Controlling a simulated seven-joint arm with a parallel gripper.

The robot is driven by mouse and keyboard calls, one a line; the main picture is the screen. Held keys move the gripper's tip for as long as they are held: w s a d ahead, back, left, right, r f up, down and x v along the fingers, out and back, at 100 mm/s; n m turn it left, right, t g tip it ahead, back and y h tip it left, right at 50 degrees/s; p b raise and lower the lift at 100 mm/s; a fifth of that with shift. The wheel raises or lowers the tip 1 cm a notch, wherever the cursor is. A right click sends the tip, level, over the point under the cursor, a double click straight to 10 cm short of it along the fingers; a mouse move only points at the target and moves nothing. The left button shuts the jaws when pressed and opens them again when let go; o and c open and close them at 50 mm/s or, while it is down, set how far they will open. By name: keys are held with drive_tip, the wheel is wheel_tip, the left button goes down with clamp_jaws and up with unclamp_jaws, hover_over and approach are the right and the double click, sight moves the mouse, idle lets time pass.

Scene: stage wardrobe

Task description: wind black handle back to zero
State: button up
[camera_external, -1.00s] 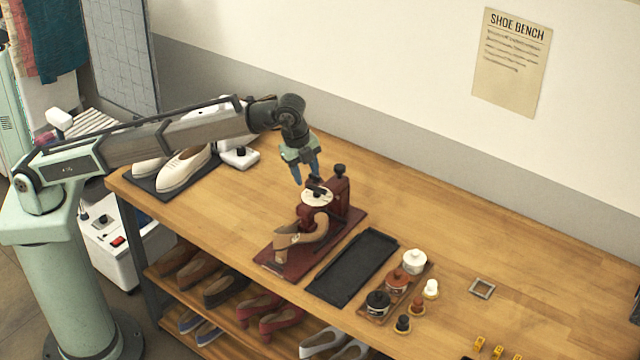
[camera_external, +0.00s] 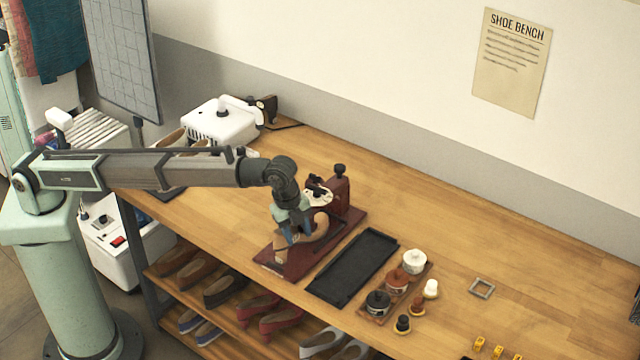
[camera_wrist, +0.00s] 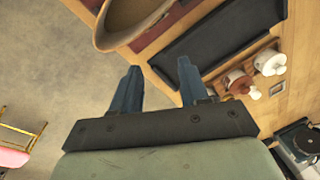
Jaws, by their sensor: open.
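The black handle (camera_external: 316,182) sits on top of a round white dial (camera_external: 320,196) with dark marks too small to read. The dial is on a dark red shoe-stretching machine (camera_external: 341,192) with a flat base. A tan shoe (camera_external: 318,229) is on the machine, partly hidden by my gripper; its edge also shows in the wrist view (camera_wrist: 130,20). My gripper (camera_external: 290,238) is open, pointing down beside the tan shoe, below and left of the handle and apart from it. In the wrist view, nothing is between its blue fingers (camera_wrist: 158,66). The handle is not visible there.
A black tray (camera_external: 318,290) lies right of the machine, then a wooden rack with white, brown and black jars (camera_external: 396,281). A square metal frame (camera_external: 482,288) lies farther right. A white appliance (camera_external: 222,121) stands at the back left. Bench behind the jars is clear.

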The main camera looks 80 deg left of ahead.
drive_tip(key=s+d+f, duration=0.7)
drive_tip(key=d+f, duration=0.3)
drive_tip(key=f, duration=0.2)
drive_tip(key=shift+f+m+h, duration=0.3)
drive_tip(key=shift+f+h, duration=0.1)
drive_tip(key=shift+s, duration=0.1)
drive_tip(key=n+y, duration=0.3)
drive_tip(key=n, duration=0.4)
approach(316, 187)
drive_tip(key=shift+g, duration=0.3)
drive_tip(key=x, duration=0.8)
drive_tip(key=shift+w+a+f, duration=0.1)
drive_tip(key=shift+w+f, duration=0.05)
drive_tip(key=shift+w, duration=0.1)
clamp_jaws()
